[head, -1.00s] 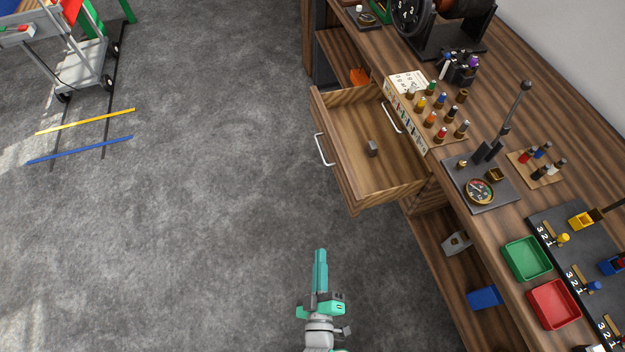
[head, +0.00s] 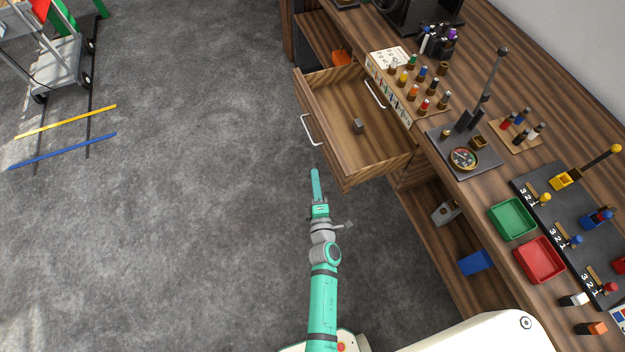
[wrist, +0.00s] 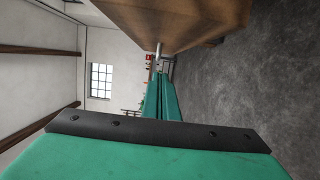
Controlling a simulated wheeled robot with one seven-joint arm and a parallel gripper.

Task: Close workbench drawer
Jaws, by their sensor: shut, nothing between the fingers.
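The workbench drawer (head: 338,160) is pulled out from the wooden workbench, with a small grey block (head: 358,126) lying inside. A white bar handle (head: 311,130) is on its front. My gripper (head: 315,173) is shut and empty. In the head view its tips appear just below the handle, near the drawer front; I cannot tell whether they touch. In the wrist view the gripper fingers (wrist: 161,98) point ahead, beside the drawer's wooden front (wrist: 185,22), and the handle (wrist: 158,50) shows close to their tips.
The workbench top (head: 560,130) holds a peg rack, a lever plate with a gauge, a green tray (head: 513,218) and a red tray (head: 540,259). A lower shelf holds a blue box (head: 475,262). The floor left of the drawer is clear; a cart (head: 55,60) stands far left.

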